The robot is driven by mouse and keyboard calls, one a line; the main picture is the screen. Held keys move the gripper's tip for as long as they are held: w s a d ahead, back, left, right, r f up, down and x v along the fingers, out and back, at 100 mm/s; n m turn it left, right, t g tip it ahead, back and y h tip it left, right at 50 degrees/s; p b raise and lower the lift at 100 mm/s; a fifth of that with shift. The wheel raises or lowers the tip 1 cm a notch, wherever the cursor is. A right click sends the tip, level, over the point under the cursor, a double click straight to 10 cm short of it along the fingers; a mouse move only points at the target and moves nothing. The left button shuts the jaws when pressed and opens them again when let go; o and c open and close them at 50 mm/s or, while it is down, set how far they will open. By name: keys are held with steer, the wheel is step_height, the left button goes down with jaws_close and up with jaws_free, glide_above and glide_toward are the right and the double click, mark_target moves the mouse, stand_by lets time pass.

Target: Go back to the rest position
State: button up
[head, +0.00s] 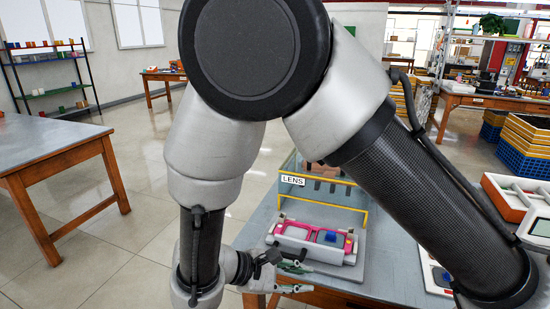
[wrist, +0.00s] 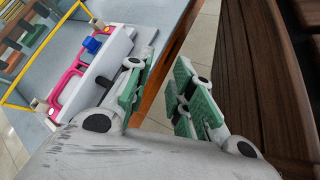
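My gripper (head: 296,279) is low in the head view, beside the front left of the work table (head: 392,262). In the wrist view my gripper (wrist: 164,78) has its two green-padded fingers apart, with nothing between them. A pink eyeglass frame (head: 282,230) lies in a pale holder (head: 291,243) on the table, apart from the fingers. A blue block (head: 330,237) sits at its right lens opening. The pink frame (wrist: 67,88) and blue block (wrist: 92,45) also show left of the fingers in the wrist view. My arm hides part of the head view.
A yellow-edged rack with a LENS sign (head: 293,180) stands behind the holder. A red and white tray (head: 502,194) is on the right. Yellow and blue crates (head: 524,140) stand beyond. Another table (head: 50,145) is at left, with open floor (head: 125,235) between.

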steer(key=w+d+r+m+g+y, duration=0.2)
steer(key=d+r+m+g+y, duration=0.5)
steer(key=d+r, duration=0.8)
steer(key=s+d+r+m+t+y, duration=0.2)
steer(key=d+r+m+t, duration=0.1)
steer(key=d, duration=0.5)
steer(key=s+d+r+m+t+y, duration=0.2)
steer(key=s+d+r+m+t, duration=0.1)
steer(key=d+r, duration=0.5)
steer(key=shift+d+m+t, duration=0.25)
steer(key=shift+m+t, duration=0.45)
steer(key=shift+t, duration=0.2)
